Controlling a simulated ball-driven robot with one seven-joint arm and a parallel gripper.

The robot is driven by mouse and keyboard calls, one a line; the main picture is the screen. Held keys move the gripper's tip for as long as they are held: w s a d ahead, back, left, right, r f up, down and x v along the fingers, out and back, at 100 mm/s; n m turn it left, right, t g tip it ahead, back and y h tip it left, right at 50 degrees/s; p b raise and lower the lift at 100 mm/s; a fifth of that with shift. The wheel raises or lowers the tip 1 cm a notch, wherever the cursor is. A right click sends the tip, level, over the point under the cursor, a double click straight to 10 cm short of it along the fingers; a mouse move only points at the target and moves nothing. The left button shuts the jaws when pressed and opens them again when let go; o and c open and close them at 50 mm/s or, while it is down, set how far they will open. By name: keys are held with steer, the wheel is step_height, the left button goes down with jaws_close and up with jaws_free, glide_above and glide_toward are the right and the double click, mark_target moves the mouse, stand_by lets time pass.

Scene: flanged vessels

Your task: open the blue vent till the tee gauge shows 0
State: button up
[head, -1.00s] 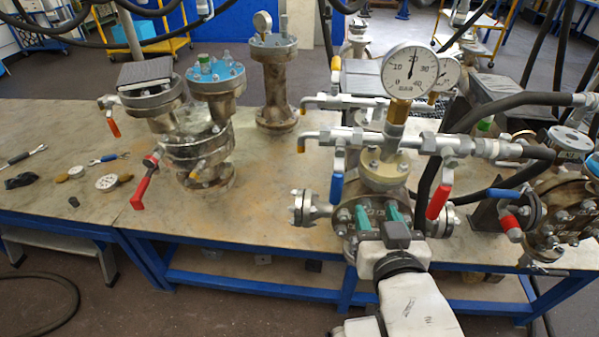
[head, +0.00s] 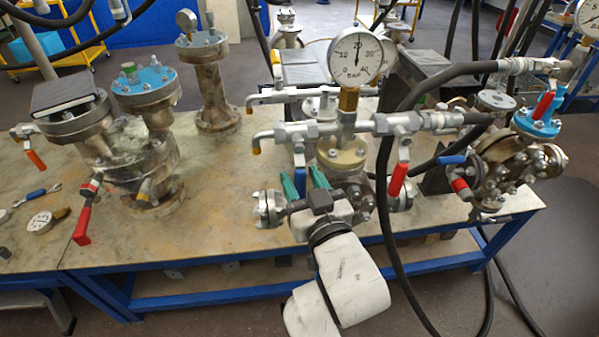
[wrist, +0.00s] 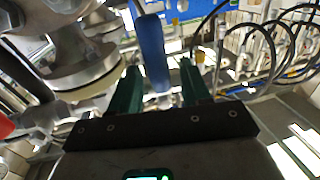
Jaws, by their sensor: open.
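The blue vent lever (head: 300,179) hangs down from the left pipe branch of the tee. In the wrist view its blue sleeve (wrist: 152,52) stands between the two green fingers, with space beside it. My gripper (head: 302,174) is open around the lever's lower end and not closed on it; it also shows in the wrist view (wrist: 160,72). The tee gauge (head: 356,57) stands above the tee on a brass stem, its needle pointing almost straight up near 20. In the head view my fingers partly hide the lever.
A red-handled lever (head: 397,180) hangs on the tee's right branch. A dark hose crosses in front of the right side. A flanged vessel (head: 510,170) with blue and red levers stands at right. Another vessel (head: 140,170) with a red lever stands at left.

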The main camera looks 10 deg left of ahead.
steer(key=shift+w+a, duration=0.3)
steer(key=shift+w, duration=0.35)
steer(key=shift+c, duration=0.3)
jaws_close()
